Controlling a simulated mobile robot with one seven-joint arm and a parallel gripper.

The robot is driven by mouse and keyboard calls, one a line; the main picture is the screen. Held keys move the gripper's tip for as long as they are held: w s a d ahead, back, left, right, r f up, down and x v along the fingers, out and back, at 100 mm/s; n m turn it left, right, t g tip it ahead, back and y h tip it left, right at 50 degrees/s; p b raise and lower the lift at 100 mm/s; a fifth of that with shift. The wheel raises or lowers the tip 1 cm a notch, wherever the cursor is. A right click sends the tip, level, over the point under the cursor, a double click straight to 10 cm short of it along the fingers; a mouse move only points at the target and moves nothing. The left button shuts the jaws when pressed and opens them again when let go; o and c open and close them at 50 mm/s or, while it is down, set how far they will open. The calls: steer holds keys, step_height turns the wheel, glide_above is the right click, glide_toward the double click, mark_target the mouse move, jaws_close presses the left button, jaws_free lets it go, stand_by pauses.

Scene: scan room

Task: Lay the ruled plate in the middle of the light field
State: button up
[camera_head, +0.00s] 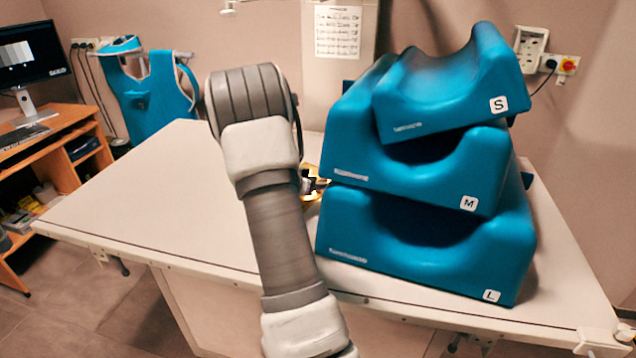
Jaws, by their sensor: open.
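My arm rises from the bottom of the head view and bends over at the top, hiding part of the table. I cannot make out my gripper or its jaws. A small yellow and dark patch (313,187) shows at the table between my arm and the blue blocks. It is too small and too covered to tell what it is. I cannot make out the ruled plate or the outline of the light field.
Blue foam blocks marked S (450,85), M (400,165) and L (420,250) are stacked on the right of the white table (170,215). The table's left part is clear. A wooden desk (60,150) with a monitor (28,55) stands at left; a blue apron (160,95) hangs behind.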

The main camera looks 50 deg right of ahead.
steer(key=shift+r, duration=0.2)
steer(key=w+p+v, duration=0.1)
steer(key=p+v, duration=0.1)
steer(key=v, duration=1)
steer(key=w+a+r+n+t+y, duration=0.4)
steer(key=w+a+r+t, duration=0.3)
steer(key=a+r, duration=0.3)
steer(key=s+a+r+n+t+y, duration=0.1)
steer(key=a+r+n+t+y, duration=0.15)
steer(key=a, duration=0.55)
steer(key=s+a+r+n+t+y, duration=0.1)
steer(key=a+r+n+y, duration=0.2)
steer(key=a, duration=0.5)
steer(key=s+a+r+n+g+y, duration=0.15)
steer(key=s+a+n+y, duration=0.3)
steer(key=s+a, duration=0.55)
steer(key=s+f+n+g+h, duration=0.2)
steer(key=s+f+n+g, duration=0.15)
steer(key=s, duration=1.15)
steer(key=shift+m+g, duration=0.25)
steer(key=shift+g, duration=0.2)
steer(key=r+p, duration=0.5)
steer(key=shift+w+d, duration=0.1)
steer(key=shift+d, duration=0.15)
